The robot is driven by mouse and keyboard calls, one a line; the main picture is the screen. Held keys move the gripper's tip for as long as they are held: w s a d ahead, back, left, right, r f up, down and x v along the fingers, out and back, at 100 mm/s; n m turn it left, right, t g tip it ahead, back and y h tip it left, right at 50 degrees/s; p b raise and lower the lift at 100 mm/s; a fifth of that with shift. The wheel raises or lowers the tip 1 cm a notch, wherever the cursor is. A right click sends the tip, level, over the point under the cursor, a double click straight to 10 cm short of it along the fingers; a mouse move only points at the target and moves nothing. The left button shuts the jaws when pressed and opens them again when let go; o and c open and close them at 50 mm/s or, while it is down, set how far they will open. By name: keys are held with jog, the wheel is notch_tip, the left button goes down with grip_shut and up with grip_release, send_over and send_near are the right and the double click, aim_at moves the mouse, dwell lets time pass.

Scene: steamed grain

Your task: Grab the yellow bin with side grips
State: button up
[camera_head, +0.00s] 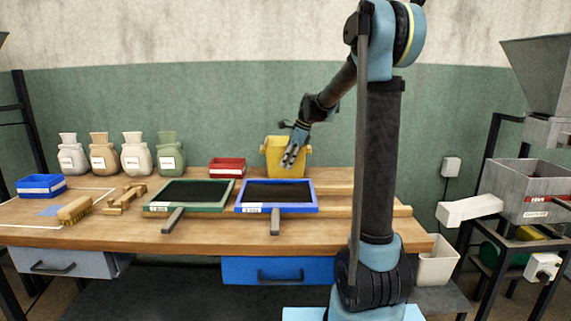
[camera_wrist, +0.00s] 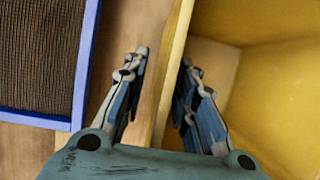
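The yellow bin (camera_head: 273,164) stands upright at the back of the wooden workbench, with small tabs showing at its left and right sides. My gripper (camera_head: 290,160) points down at the bin from above. In the wrist view, the bin (camera_wrist: 270,85) fills the right side. My gripper (camera_wrist: 164,62) is open there, with one finger left of the bin's near wall, outside it, and the other on the inner side. The wall runs between the fingers with visible gaps, and I cannot tell whether either finger touches it. The finger depth is hard to judge.
A blue-framed sieve (camera_head: 277,210) lies in front of the bin, and a green-framed sieve (camera_head: 188,210) is left of it. A red box (camera_head: 227,172) stands left of the bin. A brush (camera_head: 76,210) lies farther left.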

jog(key=shift+f, duration=0.2)
dwell(0.3)
grip_shut()
